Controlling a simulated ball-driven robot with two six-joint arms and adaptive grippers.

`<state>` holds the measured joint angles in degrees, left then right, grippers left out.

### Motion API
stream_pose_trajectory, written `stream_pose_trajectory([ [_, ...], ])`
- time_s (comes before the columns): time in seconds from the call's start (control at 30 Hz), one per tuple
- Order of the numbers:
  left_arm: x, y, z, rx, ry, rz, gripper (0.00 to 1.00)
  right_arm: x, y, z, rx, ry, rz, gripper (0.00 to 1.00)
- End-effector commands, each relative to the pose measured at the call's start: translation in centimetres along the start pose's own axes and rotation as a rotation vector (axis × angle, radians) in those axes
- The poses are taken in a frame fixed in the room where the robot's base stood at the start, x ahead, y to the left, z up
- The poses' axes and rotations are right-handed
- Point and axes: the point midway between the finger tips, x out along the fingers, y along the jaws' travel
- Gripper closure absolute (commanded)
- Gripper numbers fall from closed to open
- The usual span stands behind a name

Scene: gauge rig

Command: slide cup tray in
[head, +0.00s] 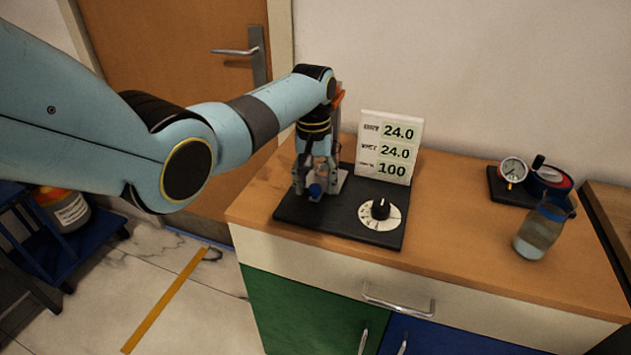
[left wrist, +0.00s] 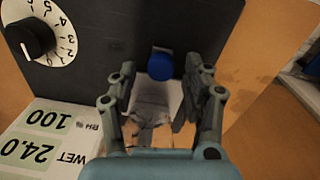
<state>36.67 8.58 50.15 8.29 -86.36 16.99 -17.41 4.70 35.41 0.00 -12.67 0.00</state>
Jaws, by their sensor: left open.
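A pale cup tray (left wrist: 150,98) with a round blue knob (left wrist: 160,66) lies at the dark rig board's edge area, partly hidden by my gripper. My left gripper (left wrist: 158,82) is open above it, with one finger on each side of the tray and the knob just beyond, between the fingertips. I cannot tell if the fingers touch it. In the head view my left gripper (head: 316,178) points down over the left part of the board, and the blue knob (head: 315,190) shows at its tips. My right gripper is not in view.
The dark board (head: 340,226) carries a numbered dial (head: 380,212) with a black knob, right of the gripper. A white display card (head: 388,148) stands behind. A gauge (head: 513,171) and a bottle (head: 540,230) stand at the right. The wooden top between is clear.

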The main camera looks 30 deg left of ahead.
Motion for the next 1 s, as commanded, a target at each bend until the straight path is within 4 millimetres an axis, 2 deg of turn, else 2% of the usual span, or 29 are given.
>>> stream_pose_trajectory([
  [0.17,-0.4,0.0,0.0,0.0,0.0,0.0,0.5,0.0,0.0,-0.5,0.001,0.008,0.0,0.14],
  [0.27,-1.8,0.0,-0.1,0.001,0.002,0.001,0.5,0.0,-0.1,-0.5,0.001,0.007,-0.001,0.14],
  [0.5,-7.1,0.0,-0.1,0.0,0.004,0.0,0.5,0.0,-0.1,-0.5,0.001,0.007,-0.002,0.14],
  [0.7,-10.6,0.0,-0.1,0.001,0.001,0.001,0.5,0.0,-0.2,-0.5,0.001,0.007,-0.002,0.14],
  [0.83,-11.7,0.0,-0.1,0.001,0.0,0.0,0.5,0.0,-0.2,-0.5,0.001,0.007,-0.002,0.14],
  [1.0,-12.0,0.0,-0.1,0.0,-0.001,0.0,0.5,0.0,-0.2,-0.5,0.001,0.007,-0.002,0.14],
])
